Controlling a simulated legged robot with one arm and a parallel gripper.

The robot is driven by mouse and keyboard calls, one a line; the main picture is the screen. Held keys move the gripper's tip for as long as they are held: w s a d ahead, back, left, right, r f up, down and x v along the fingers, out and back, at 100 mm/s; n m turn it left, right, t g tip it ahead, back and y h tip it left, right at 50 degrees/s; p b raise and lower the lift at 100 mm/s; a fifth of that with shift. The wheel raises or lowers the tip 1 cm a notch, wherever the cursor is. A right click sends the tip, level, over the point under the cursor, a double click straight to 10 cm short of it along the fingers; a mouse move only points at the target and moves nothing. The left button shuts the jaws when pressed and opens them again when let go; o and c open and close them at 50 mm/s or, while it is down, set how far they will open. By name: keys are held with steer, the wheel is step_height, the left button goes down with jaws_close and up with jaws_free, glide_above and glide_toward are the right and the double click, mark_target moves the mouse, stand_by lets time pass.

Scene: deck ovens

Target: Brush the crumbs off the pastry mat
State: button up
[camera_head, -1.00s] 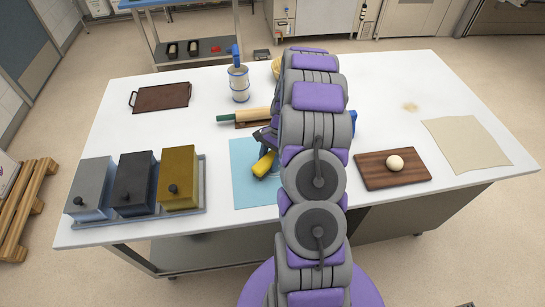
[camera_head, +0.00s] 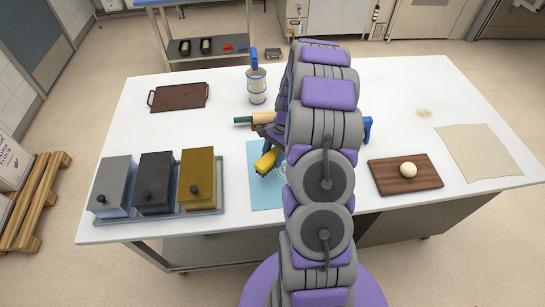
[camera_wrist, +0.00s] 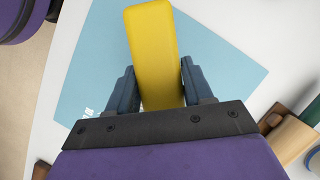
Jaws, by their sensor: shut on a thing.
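The light blue pastry mat (camera_head: 262,196) lies flat near the table's front edge, with its right part hidden behind my arm. A yellow block-like tool (camera_head: 266,161), probably the brush, is over the mat's left part. My gripper (camera_wrist: 158,88) is shut on this yellow tool (camera_wrist: 152,40) in the wrist view, one dark finger on each side. The tool's underside is hidden, so I cannot tell whether it touches the mat. The mat (camera_wrist: 85,75) shows small white marks near its edge in the wrist view. I cannot make out any crumbs on it.
Left of the mat, a tray (camera_head: 218,213) holds three lidded tins. A rolling pin (camera_head: 262,117) and a sifter-like can (camera_head: 257,88) stand behind the mat. Right are a wooden board (camera_head: 405,187) with a dough ball and a beige cloth (camera_head: 478,155). The table's back left holds a brown tray (camera_head: 178,97).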

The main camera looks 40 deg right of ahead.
mark_target(272, 155)
steer(key=shift+p+v, duration=0.35)
steer(key=shift+v, duration=0.6)
steer(key=shift+s+a+r, duration=0.1)
steer(key=shift+a+r, duration=0.1)
steer(key=shift+r, duration=0.3)
steer(key=shift+a+r+p, duration=0.3)
steer(key=shift+a+r, duration=0.05)
steer(key=shift+d, duration=0.3)
